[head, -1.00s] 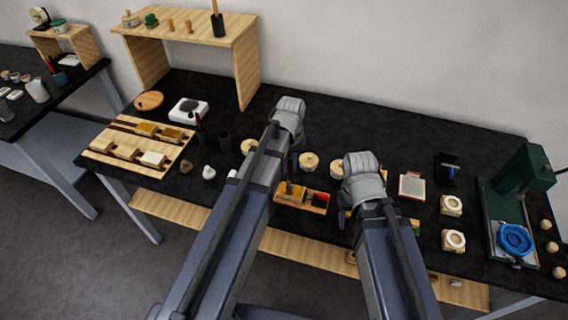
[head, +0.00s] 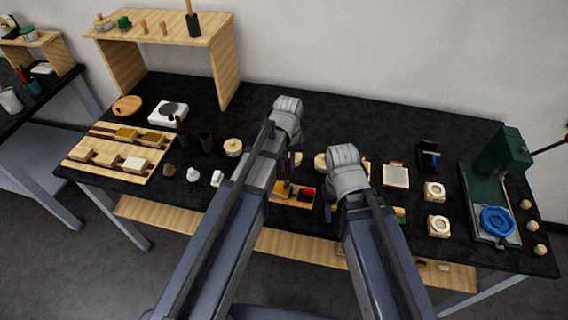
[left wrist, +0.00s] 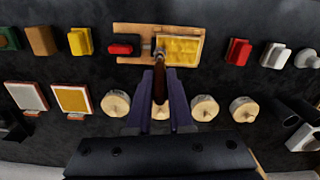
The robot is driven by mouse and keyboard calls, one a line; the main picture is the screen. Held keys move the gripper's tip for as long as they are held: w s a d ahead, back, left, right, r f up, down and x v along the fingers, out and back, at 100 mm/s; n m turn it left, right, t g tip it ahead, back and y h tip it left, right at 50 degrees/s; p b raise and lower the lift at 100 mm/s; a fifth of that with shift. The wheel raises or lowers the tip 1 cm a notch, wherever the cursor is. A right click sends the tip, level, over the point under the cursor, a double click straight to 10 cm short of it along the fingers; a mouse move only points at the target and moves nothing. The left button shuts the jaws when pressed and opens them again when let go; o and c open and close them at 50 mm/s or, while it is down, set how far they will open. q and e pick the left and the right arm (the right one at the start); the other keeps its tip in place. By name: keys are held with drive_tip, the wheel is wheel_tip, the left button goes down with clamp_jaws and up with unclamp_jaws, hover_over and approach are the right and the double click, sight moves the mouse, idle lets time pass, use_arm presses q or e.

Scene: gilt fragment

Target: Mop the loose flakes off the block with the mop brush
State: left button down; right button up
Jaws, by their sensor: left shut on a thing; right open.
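The gold block (left wrist: 182,50) sits in a wooden holder (left wrist: 128,28), beside a red piece (left wrist: 123,47). In the head view the holder (head: 290,201) lies partly behind my left arm. My left gripper (left wrist: 160,85) is shut on the dark brown handle of the mop brush (left wrist: 159,88). The brush head is by the block's left edge in the wrist view; I cannot tell whether it touches. Loose flakes cannot be made out. My right gripper (head: 329,211) is open, right of the holder in the head view, mostly hidden by its own wrist.
Several round wooden lidded pots (left wrist: 116,103) stand close to the left gripper. Coloured blocks (left wrist: 238,51) line both sides of the holder. A wooden board with blocks (head: 110,151) lies left, and a green press (head: 490,190) stands right. The table's back middle is clear.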

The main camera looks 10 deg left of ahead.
use_arm(q)
drive_tip(key=shift+a, duration=1.75)
drive_tip(key=a, duration=0.3)
drive_tip(key=shift+w+a, duration=0.1)
drive_tip(key=shift+a, duration=0.1)
wheel_tip(320, 180, up, 6)
drive_tip(key=p, duration=0.5)
drive_tip(key=shift+p, duration=0.4)
